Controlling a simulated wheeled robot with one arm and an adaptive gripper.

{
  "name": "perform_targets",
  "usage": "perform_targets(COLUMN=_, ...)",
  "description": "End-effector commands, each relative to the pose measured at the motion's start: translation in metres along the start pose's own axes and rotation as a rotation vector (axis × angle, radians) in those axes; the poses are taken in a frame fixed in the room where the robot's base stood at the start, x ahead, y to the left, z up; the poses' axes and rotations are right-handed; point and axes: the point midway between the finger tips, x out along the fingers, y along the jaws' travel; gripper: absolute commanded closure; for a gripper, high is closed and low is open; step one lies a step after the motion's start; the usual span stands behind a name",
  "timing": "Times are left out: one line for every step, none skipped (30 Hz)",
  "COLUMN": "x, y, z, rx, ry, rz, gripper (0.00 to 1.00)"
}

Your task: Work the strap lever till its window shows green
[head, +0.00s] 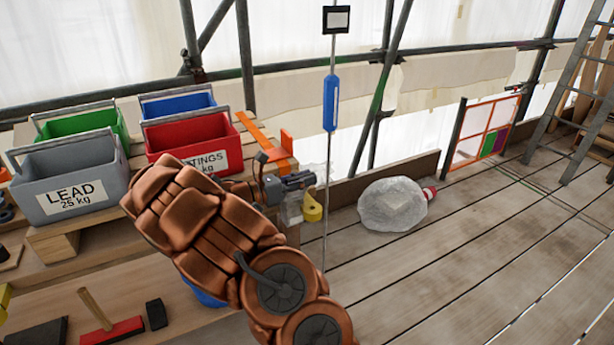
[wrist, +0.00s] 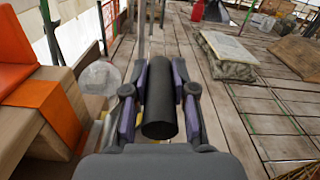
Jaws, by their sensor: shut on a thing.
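My gripper (head: 298,181) is at the right end of the wooden bench, beside the orange strap (head: 262,140). In the wrist view its purple-sided fingers (wrist: 160,92) are shut on a dark cylindrical bar (wrist: 160,112), which looks like the grip of the strap lever. The strap also shows at the left of the wrist view (wrist: 48,100), running over the bench edge. The lever's body is hidden by my gripper and arm. I cannot see its window or any colour in it in either view.
Grey (head: 72,178), red (head: 192,138), green (head: 84,123) and blue (head: 178,103) bins stand on the bench. A thin pole with a blue sleeve (head: 330,102) rises close by my gripper.

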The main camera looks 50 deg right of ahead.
Motion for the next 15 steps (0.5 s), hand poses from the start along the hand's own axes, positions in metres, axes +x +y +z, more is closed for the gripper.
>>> perform_targets(x=-0.0002, y=-0.0001, z=-0.0004, rx=-0.001, ry=0.000, rz=-0.001, gripper=1.00)
perform_targets(x=-0.0001, y=-0.0002, z=-0.0003, rx=-0.001, ry=0.000, rz=-0.001, gripper=1.00)
perform_targets(x=0.0000, y=-0.0002, z=-0.0004, rx=-0.001, ry=0.000, rz=-0.001, gripper=1.00)
perform_targets(x=0.0000, y=-0.0001, z=-0.0003, rx=-0.001, ry=0.000, rz=-0.001, gripper=0.71)
perform_targets(x=0.0001, y=-0.0001, z=-0.0003, rx=-0.001, ry=0.000, rz=-0.001, gripper=0.68)
perform_targets(x=0.0003, y=-0.0001, z=-0.0003, rx=-0.001, ry=0.000, rz=-0.001, gripper=0.64)
perform_targets(x=0.0004, y=-0.0002, z=-0.0003, rx=-0.001, ry=0.000, rz=-0.001, gripper=0.61)
perform_targets(x=0.0005, y=-0.0002, z=-0.0002, rx=-0.001, ry=0.000, rz=-0.001, gripper=0.57)
perform_targets(x=0.0006, y=-0.0002, z=-0.0002, rx=-0.001, ry=0.000, rz=-0.001, gripper=0.53)
perform_targets(x=0.0007, y=-0.0002, z=-0.0002, rx=-0.001, ry=0.000, rz=-0.001, gripper=0.50)
perform_targets(x=0.0007, y=-0.0002, z=-0.0002, rx=-0.001, ry=0.000, rz=-0.001, gripper=0.48)
perform_targets(x=0.0008, y=-0.0002, z=-0.0002, rx=-0.001, ry=-0.001, rz=-0.002, gripper=0.48)
perform_targets(x=0.0008, y=-0.0001, z=-0.0002, rx=-0.001, ry=0.000, rz=-0.001, gripper=0.48)
perform_targets(x=0.0008, y=-0.0001, z=-0.0002, rx=-0.001, ry=-0.001, rz=-0.001, gripper=0.48)
perform_targets(x=0.0008, y=-0.0001, z=-0.0002, rx=-0.001, ry=-0.001, rz=-0.001, gripper=0.48)
